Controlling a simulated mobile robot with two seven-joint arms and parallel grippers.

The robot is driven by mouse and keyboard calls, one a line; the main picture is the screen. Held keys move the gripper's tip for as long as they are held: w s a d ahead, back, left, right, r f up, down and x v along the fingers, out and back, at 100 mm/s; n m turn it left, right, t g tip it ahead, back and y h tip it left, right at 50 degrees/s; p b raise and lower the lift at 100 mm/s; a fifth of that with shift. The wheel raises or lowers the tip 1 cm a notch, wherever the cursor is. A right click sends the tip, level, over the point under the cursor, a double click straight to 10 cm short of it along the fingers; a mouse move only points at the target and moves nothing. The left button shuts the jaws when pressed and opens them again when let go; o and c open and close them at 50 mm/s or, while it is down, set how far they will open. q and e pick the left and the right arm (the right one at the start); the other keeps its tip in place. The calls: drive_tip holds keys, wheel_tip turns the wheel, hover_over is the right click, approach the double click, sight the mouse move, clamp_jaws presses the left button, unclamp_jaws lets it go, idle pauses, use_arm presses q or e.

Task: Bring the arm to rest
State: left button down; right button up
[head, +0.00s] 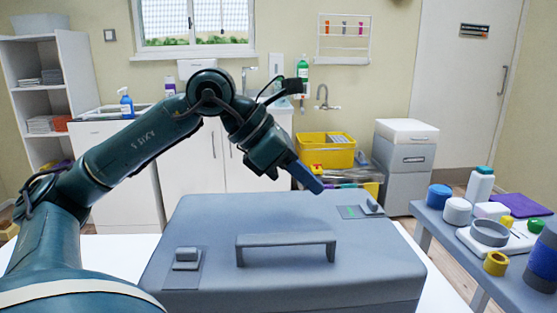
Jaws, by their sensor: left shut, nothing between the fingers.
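My left arm reaches in from the left of the head view, bent at a raised elbow. Its left gripper (312,182) is shut and empty. In the picture it hangs over the back right part of a closed grey case (213,220), close to the right latch (371,207). I cannot tell how far above the lid it is. The case has a handle (286,242) on its lid and a left latch (187,257). My right gripper is not in the view.
The case stands on a white table (114,247). A side table (459,245) at the right bears several bottles, tape rolls and a purple cloth (522,205). Behind are a yellow crate (326,155), a grey bin (403,180), white cabinets and a shelf (76,66).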

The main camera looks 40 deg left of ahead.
use_arm(q)
drive_tip(key=shift+v, duration=2.6)
